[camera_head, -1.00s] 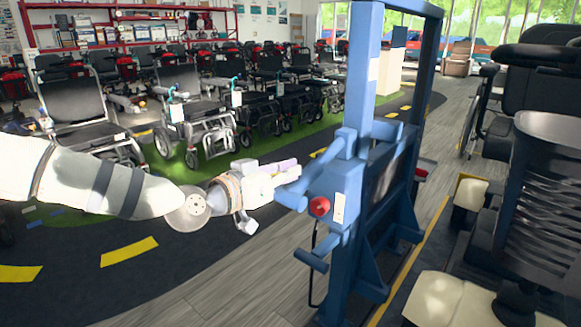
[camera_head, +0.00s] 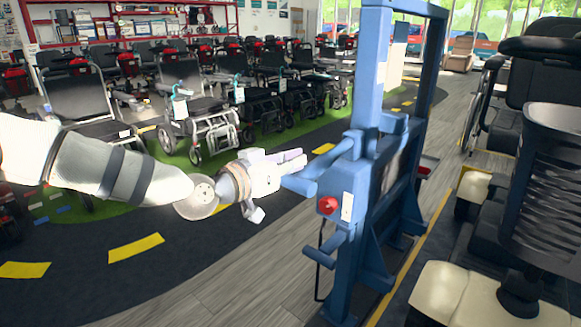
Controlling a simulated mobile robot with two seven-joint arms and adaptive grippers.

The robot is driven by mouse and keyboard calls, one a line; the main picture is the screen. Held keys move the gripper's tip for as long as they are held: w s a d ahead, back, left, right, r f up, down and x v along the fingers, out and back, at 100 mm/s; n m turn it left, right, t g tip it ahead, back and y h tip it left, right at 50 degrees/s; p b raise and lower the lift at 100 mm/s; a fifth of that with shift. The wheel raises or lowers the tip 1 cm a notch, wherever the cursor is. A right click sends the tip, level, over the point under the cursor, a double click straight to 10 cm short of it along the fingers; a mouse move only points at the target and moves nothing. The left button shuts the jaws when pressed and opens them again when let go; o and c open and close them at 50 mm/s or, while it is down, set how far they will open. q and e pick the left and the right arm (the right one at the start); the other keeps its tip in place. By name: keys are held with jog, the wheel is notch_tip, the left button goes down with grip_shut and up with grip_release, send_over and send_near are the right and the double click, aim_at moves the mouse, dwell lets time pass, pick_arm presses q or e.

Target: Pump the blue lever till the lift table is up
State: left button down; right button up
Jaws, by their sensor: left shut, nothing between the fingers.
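The blue lift (camera_head: 366,100) is a tall blue frame standing right of centre. A short blue arm (camera_head: 299,185) juts left from its side, above a red knob (camera_head: 327,205); it looks like the lever. A second blue bar (camera_head: 322,252) sticks out lower down. My left gripper (camera_head: 303,161) is shut and empty, its fingers pointing right, just above the short arm's end. I cannot tell whether they touch. The lift's table is not clearly seen; a dark panel (camera_head: 398,165) shows partly behind the frame. My right gripper is not in view.
Wheelchairs (camera_head: 196,115) and scooters stand in rows on green floor behind my left arm. A black seat with a pale base (camera_head: 468,300) stands close at the right. Dark floor with yellow dashes (camera_head: 136,247) and grey planks lie open in front.

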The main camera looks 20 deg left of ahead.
pick_arm(q)
jog(key=f+v, duration=0.1)
jog(key=v, duration=0.8)
jog(key=shift+s+a+f+p, duration=0.25)
jog(key=shift+s+p, duration=0.1)
jog(key=shift+p, duration=0.1)
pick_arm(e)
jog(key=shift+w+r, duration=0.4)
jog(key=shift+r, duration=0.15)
pick_arm(q)
jog(key=w+d+r+g+y+p, duration=0.15)
jog(key=r+p, duration=0.25)
jog(key=r, duration=0.5)
jog(key=w+r+g+p, duration=0.2)
jog(key=w+r+p, duration=0.15)
jog(key=r, duration=0.55)
jog(key=w+d+f+b, duration=0.1)
jog(key=w+d+f, duration=0.3)
jog(key=w+f, duration=0.3)
jog(key=shift+f+b, duration=0.3)
jog(key=shift+f, duration=0.95)
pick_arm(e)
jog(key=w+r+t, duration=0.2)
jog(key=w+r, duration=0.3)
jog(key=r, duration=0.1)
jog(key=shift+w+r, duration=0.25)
pick_arm(q)
jog(key=shift+d, duration=0.15)
